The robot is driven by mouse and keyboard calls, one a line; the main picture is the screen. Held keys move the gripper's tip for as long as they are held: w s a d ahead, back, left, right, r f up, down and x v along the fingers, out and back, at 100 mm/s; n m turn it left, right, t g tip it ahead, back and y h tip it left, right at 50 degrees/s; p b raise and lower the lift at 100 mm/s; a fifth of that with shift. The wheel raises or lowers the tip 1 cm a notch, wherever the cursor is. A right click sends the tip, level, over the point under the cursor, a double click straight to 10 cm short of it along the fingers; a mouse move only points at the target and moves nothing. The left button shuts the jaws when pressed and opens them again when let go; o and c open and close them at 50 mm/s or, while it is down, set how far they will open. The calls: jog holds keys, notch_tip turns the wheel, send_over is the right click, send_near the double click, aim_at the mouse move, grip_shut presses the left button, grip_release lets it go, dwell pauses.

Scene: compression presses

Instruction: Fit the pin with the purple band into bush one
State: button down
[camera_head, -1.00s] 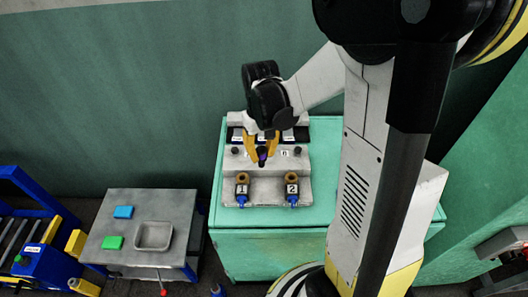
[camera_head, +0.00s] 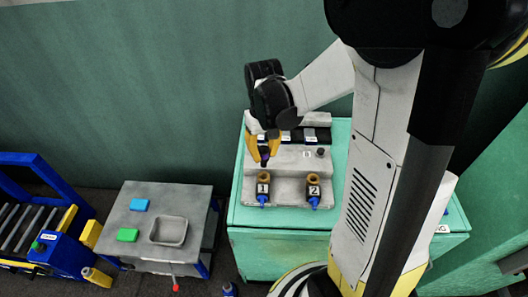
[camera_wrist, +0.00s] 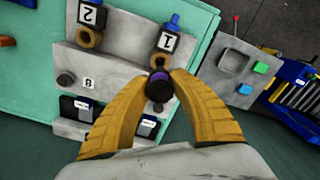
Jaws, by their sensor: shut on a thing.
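My gripper (camera_head: 264,157) is shut on the pin with the purple band (camera_wrist: 158,88), which is dark with a purple ring between the yellow fingers. In the wrist view the pin's dark end faces the camera. Bush one (camera_head: 263,187), a brass ring on a block marked 1 with a blue part, is just in front of the pin in the head view. It also shows in the wrist view (camera_wrist: 160,61), next to the pin's far end. I cannot tell whether they touch. Bush two (camera_head: 313,188), marked 2, is to the right and empty.
The grey press fixture (camera_head: 289,191) stands on a green bench (camera_head: 280,217). A dark round peg (camera_wrist: 66,80) stands on the fixture. A grey table (camera_head: 141,206) with blue and green blocks and a tray (camera_head: 168,231) is at left.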

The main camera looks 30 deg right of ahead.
aim_at(264, 149)
jog(key=shift+f+b, duration=1.65)
jog(key=shift+f, duration=0.6)
jog(key=shift+f+b, duration=2.05)
jog(key=shift+f, duration=0.2)
jog(key=c, duration=1.1)
grip_release()
jog(key=shift+c, duration=0.2)
notch_tip(264, 149, up, 12)
jog(key=shift+r, duration=0.1)
